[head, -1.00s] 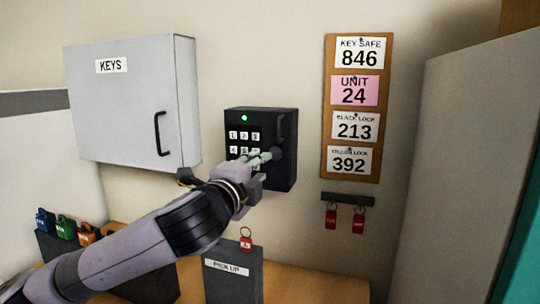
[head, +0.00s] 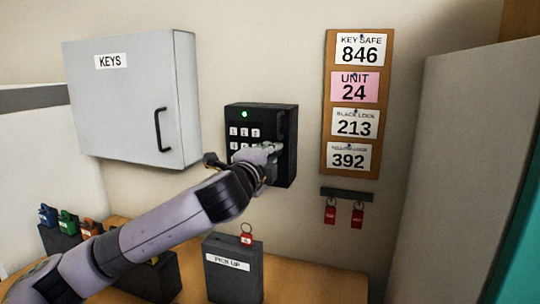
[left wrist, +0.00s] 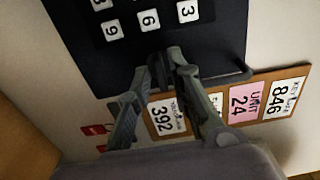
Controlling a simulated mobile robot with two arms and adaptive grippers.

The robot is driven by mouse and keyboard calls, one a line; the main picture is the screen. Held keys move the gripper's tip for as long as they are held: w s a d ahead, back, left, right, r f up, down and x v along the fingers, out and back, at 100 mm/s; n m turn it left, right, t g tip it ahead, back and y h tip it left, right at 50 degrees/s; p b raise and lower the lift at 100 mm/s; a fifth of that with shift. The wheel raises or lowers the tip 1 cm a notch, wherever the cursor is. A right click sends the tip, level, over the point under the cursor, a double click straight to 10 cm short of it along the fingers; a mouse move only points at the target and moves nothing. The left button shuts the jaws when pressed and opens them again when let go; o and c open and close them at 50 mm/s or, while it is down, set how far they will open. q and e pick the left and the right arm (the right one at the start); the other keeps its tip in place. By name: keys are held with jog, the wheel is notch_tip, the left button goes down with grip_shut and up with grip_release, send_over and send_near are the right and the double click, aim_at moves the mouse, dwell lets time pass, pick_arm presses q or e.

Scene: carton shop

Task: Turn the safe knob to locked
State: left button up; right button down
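The black key safe (head: 250,112) hangs on the wall, with white number keys and a lit green light at its upper left. A dark upright handle (head: 281,125) is at its right side. The safe front (left wrist: 215,45) also shows in the left wrist view. My left gripper (head: 272,150) is at the lower right of the safe front and covers the knob there. In the left wrist view, its two fingertips (left wrist: 162,66) are a small gap apart at the safe face, with something dark between them. The knob's setting and any firm hold are hidden. My right gripper is out of view.
A grey KEYS cabinet (head: 130,110) hangs left of the safe. A board with number cards (head: 328,100) and a rack with red tags (head: 348,193) are to the right. A PICK UP holder (head: 232,280) and several coloured padlocks stand below. A tall grey panel (head: 450,150) borders the right.

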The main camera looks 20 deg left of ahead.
pick_arm(q)
grip_shut()
jog(key=shift+n, duration=0.4)
jog(key=n+p, duration=0.2)
jog(key=n, duration=1.5)
jog(key=shift+p, duration=0.4)
dwell(0.4)
jog(key=shift+o, duration=1.5)
grip_release()
